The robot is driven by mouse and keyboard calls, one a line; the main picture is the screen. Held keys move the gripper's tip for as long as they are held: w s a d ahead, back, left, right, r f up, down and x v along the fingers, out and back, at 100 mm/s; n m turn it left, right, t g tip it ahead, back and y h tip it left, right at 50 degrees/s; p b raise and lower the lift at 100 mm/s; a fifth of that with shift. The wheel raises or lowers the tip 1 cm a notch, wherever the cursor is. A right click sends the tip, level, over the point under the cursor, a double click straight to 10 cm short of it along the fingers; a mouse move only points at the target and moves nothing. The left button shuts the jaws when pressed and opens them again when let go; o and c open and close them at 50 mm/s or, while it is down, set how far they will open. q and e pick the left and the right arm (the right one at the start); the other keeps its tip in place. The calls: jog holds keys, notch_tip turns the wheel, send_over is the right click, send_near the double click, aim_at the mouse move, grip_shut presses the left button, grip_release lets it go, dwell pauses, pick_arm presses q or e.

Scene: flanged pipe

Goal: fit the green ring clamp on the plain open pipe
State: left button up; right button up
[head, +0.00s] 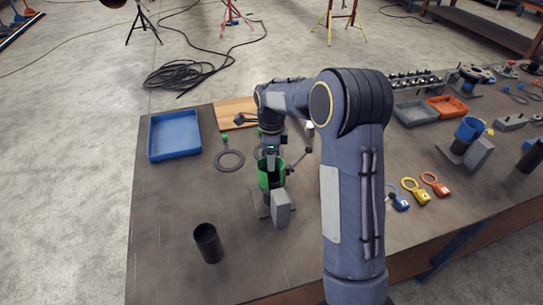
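A green collar (270,180), which looks like the green ring clamp, sits around the upper part of an upright pipe on a stand with a light grey block (280,207). A dark lever with a round knob (307,151) sticks out to its right. My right gripper (271,158) points down at the top of the green collar; its fingers are small and partly hidden, so I cannot tell whether they grip it. A plain dark open pipe (208,243) stands upright, front left, with nothing around it. My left gripper is not in view.
A blue tray (174,136) and a flat ring with a green tab (230,160) lie on the left. Blue (399,202), yellow (415,191) and orange (435,184) tagged rings lie right of my arm. A blue-collared pipe (469,129) stands farther right. The table's front left is mostly clear.

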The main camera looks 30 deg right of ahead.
jog(key=shift+o, duration=1.2)
jog(key=shift+s, duration=0.1)
notch_tip(320, 180, up, 7)
jog(key=shift+f+b, duration=0.1)
jog(key=shift+b, duration=0.3)
notch_tip(320, 180, up, 10)
jog(key=p, duration=0.7)
jog(key=shift+p, duration=0.3)
